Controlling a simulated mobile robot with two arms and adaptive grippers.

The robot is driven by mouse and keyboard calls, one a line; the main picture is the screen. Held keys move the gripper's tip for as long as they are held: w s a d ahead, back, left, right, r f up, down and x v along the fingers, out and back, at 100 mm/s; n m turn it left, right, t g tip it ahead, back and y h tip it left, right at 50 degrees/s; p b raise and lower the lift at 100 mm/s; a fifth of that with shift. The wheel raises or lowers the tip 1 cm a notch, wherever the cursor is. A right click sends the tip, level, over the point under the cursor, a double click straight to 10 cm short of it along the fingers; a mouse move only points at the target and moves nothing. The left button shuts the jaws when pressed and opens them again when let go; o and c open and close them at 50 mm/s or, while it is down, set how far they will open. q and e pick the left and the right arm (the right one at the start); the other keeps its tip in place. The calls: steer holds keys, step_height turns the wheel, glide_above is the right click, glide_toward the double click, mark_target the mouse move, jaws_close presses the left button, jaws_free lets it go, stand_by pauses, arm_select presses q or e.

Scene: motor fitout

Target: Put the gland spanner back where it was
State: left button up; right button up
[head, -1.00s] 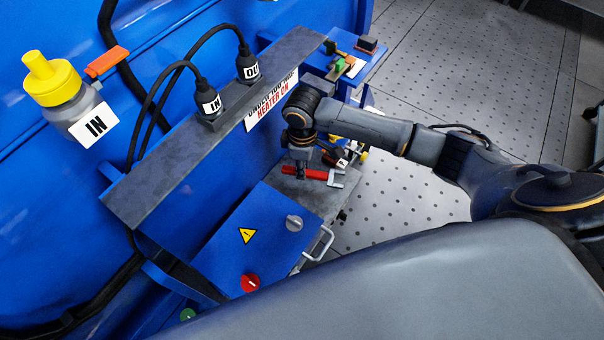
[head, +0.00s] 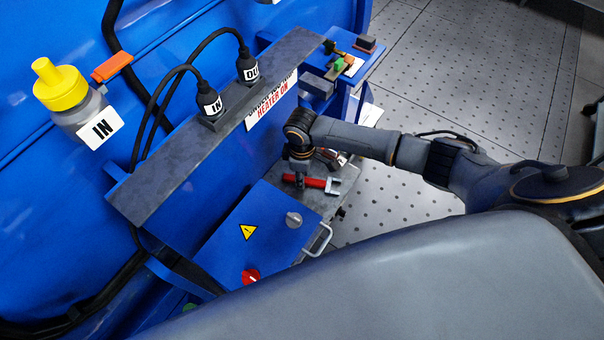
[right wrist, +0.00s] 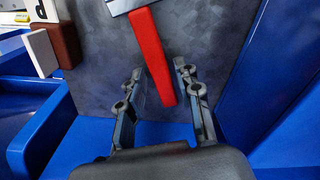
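The gland spanner has a red handle and a grey jaw. In the head view the spanner (head: 317,183) lies across a grey plate (head: 338,201) beside the blue box. In the right wrist view its red handle (right wrist: 152,55) runs between the fingers, and its grey jaw is cut off at the top edge. My right gripper (right wrist: 160,75) is open around the handle, with a small gap showing on each side. In the head view the right gripper (head: 300,180) is above the handle's left part, its fingertips hard to make out. My left gripper is not in view.
The blue box (head: 255,232) with a red switch and a handle stands in front of the plate. A beam (head: 215,135) with cabled plugs runs behind. A blue shelf (head: 372,58) with small parts is farther back. The perforated floor (head: 450,80) is clear.

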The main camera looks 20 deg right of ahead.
steer(key=shift+r+b, duration=0.6)
steer(key=shift+r, duration=3.25)
